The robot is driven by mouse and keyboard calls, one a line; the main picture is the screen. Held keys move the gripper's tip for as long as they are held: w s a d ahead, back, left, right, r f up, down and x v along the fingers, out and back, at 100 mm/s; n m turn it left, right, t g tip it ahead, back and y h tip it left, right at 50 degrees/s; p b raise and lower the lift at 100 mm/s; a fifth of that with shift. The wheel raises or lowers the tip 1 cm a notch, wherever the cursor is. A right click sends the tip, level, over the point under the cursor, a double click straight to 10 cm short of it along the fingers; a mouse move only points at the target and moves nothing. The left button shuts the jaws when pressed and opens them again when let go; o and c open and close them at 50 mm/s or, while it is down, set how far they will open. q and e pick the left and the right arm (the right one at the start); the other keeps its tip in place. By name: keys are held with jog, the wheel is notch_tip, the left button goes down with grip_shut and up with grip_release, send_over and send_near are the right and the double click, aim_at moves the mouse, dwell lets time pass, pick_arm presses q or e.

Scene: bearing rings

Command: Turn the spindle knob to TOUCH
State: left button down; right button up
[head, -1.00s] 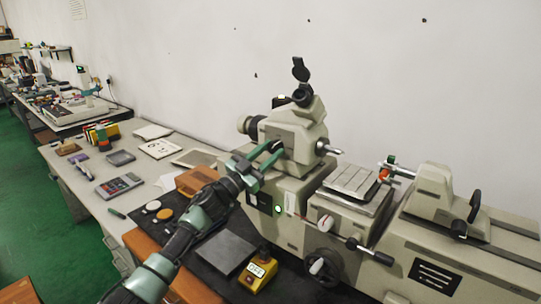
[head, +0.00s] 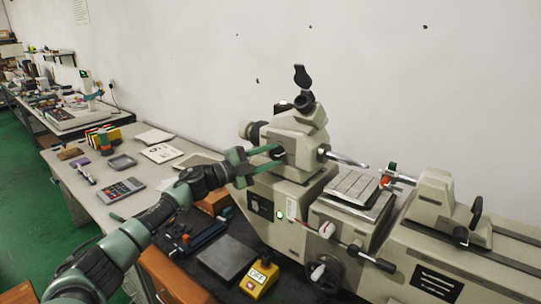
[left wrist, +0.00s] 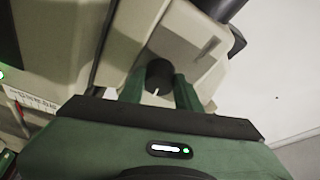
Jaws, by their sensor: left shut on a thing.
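The spindle knob (left wrist: 158,76) is a dark round knob with a white mark, on the beige headstock of the machine (head: 297,145). In the head view the knob (head: 278,152) is partly hidden by my left gripper (head: 264,155). In the left wrist view the two green fingers (left wrist: 158,90) stand one on each side of the knob, shut on it. I cannot read any TOUCH label. The metal spindle (head: 346,160) sticks out of the headstock's right side, towards the tailstock (head: 438,197). My right gripper is out of view.
A grooved table (head: 355,184) lies between headstock and tailstock, with a red-and-green part (head: 388,174) behind it. A yellow box marked OFF (head: 261,277) and a grey plate (head: 228,256) lie in front. A calculator (head: 123,190) lies on the left bench.

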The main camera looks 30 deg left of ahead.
pick_arm(q)
jog(key=shift+m+g, duration=0.3)
jog(key=shift+m, duration=0.6)
jog(key=shift+d+p, duration=0.1)
jog(key=shift+p, duration=0.2)
jog(key=c, duration=1)
grip_release()
jog(key=shift+f, duration=0.1)
